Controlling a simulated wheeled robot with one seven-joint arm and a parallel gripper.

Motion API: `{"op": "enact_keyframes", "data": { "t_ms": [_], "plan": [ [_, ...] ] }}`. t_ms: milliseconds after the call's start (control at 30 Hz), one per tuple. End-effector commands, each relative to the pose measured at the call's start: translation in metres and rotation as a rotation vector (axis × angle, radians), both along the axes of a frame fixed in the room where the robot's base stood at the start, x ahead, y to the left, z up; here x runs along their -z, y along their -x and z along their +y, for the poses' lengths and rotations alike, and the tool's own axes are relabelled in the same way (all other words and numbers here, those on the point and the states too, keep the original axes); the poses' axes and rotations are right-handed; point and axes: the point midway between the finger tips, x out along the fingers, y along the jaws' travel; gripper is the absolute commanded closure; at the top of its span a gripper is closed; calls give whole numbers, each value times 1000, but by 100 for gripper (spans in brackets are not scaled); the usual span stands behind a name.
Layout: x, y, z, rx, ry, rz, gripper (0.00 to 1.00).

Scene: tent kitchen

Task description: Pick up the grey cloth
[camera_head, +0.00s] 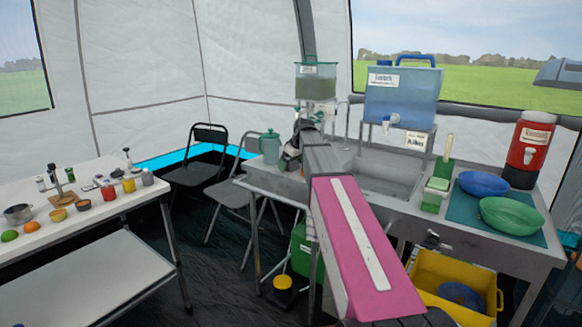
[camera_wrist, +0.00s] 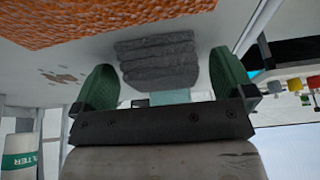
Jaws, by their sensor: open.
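The grey cloth (camera_wrist: 158,60) shows in the wrist view as a folded stack of several layers on a pale surface. My gripper (camera_wrist: 160,82) is open, with its two green fingers spread to either side of the cloth in the picture. I see no contact between fingers and cloth, and the gap in depth is hard to judge. In the head view my pink and grey arm reaches over the metal sink counter (camera_head: 268,177). I cannot make out the cloth there, and the arm covers part of the counter.
An orange textured thing (camera_wrist: 100,20) lies near the cloth. A white table (camera_head: 100,222) with small items is at left. Folding chairs stand between.

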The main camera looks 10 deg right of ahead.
Motion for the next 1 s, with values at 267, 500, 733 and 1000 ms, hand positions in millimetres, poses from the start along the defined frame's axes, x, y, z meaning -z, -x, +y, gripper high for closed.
{"op": "enact_keyframes", "data": {
  "t_ms": [267, 500, 733, 1000],
  "plan": [
    [0, 0, 0, 0, 0, 0, 53],
    [-1, 0, 0, 0, 0, 0, 53],
    [-13, -1, 0, 0, 0, -1, 53],
    [-50, 15, 9, -2, 0, -1, 53]
  ]
}}
